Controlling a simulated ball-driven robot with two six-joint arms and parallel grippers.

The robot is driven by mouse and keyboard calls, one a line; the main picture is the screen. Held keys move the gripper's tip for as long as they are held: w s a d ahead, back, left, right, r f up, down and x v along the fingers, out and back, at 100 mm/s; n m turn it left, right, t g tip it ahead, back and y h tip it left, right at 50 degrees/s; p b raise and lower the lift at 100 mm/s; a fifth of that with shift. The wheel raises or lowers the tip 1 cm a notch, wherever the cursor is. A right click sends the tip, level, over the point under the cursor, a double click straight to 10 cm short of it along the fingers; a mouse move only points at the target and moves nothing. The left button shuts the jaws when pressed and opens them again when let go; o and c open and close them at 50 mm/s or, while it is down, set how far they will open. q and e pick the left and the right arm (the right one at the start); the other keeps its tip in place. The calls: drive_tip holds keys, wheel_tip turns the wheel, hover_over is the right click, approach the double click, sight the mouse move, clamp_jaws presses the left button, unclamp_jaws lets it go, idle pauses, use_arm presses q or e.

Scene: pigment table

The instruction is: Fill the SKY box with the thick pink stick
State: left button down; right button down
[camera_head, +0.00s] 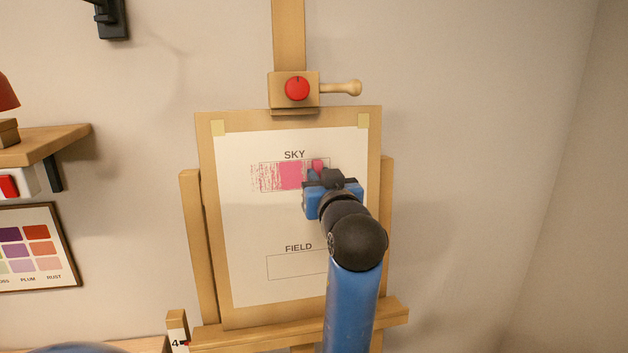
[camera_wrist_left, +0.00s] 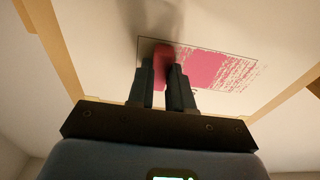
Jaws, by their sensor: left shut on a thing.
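The SKY box (camera_head: 307,164) is an outlined rectangle on the white paper, under the word SKY. Streaky pink marks (camera_head: 267,177) cover its left part and run a little past its left edge. A denser pink patch (camera_head: 290,175) fills the middle. My left gripper (camera_head: 320,173) is shut on the thick pink stick (camera_head: 317,165), at the box's right part. In the left wrist view the stick (camera_wrist_left: 163,53) sits between the dark fingers (camera_wrist_left: 163,80), its tip at the paper; contact is hard to tell. The gripper hides the box's lower right corner.
The paper is taped to a board (camera_head: 205,160) on a wooden easel (camera_head: 290,35). An empty FIELD box (camera_head: 290,267) lies below, partly behind my left arm. A shelf (camera_head: 45,145) and a colour chart (camera_head: 35,250) are at the left. The wall at right is clear.

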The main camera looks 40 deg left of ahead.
sight(286, 174)
use_arm(q)
drive_tip(key=shift+w+d, duration=0.1)
drive_tip(key=shift+w, duration=0.05)
drive_tip(key=shift+w+d, duration=0.8)
drive_tip(key=shift+w, duration=0.1)
drive_tip(key=shift+s+a, duration=1)
drive_tip(key=shift+s, duration=0.1)
drive_tip(key=shift+s+a, duration=0.1)
drive_tip(key=shift+s+a+p, duration=0.35)
drive_tip(key=shift+s+a, duration=0.5)
drive_tip(key=shift+s, duration=0.2)
drive_tip(key=shift+s+a+p, duration=0.3)
drive_tip(key=shift+s+a, duration=0.55)
drive_tip(key=shift+s, duration=0.15)
drive_tip(key=shift+s, duration=0.1)
